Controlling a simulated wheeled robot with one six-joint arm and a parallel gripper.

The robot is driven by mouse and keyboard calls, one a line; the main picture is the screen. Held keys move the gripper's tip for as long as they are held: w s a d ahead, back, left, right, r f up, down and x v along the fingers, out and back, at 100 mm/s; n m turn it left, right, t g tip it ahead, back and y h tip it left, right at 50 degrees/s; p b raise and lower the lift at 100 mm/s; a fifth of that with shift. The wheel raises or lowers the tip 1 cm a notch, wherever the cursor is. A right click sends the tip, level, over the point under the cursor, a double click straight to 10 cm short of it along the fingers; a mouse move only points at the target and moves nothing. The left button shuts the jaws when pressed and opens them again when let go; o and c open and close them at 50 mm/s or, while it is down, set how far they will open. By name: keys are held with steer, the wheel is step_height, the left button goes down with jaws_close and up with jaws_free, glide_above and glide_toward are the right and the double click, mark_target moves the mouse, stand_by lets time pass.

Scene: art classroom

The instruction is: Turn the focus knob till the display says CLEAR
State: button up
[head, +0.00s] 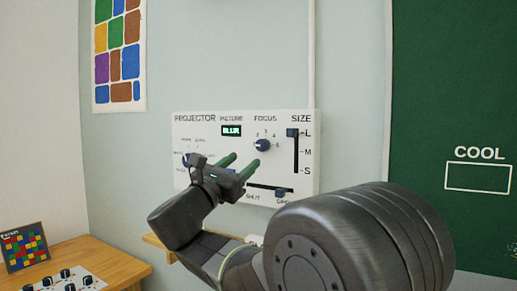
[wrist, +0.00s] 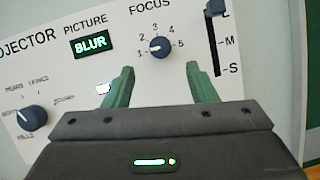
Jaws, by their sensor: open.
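The focus knob (head: 262,145) is a dark round knob under the word FOCUS on the white projector panel (head: 215,122). In the wrist view the knob (wrist: 160,47) stands among the numbers 1 to 5, with its pale mark towards the 1. The display (head: 231,130) under PICTURE reads BLUR in green, and so it does in the wrist view (wrist: 91,44). My gripper (head: 243,161) is open and empty in front of the panel, below the knob. In the wrist view its green fingers (wrist: 160,70) stand apart, left and right below the knob, not touching it.
A second knob (wrist: 31,118) with word labels is at the panel's left. The SIZE slider (head: 292,132) stands at L, right of the focus knob. A lower slider (head: 280,192) is near its right end. A wooden table (head: 105,262) is at the lower left.

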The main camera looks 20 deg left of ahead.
mark_target(260, 147)
steer(key=x, duration=0.8)
steer(key=shift+p, duration=0.35)
steer(key=shift+c, duration=0.2)
steer(key=c, duration=0.9)
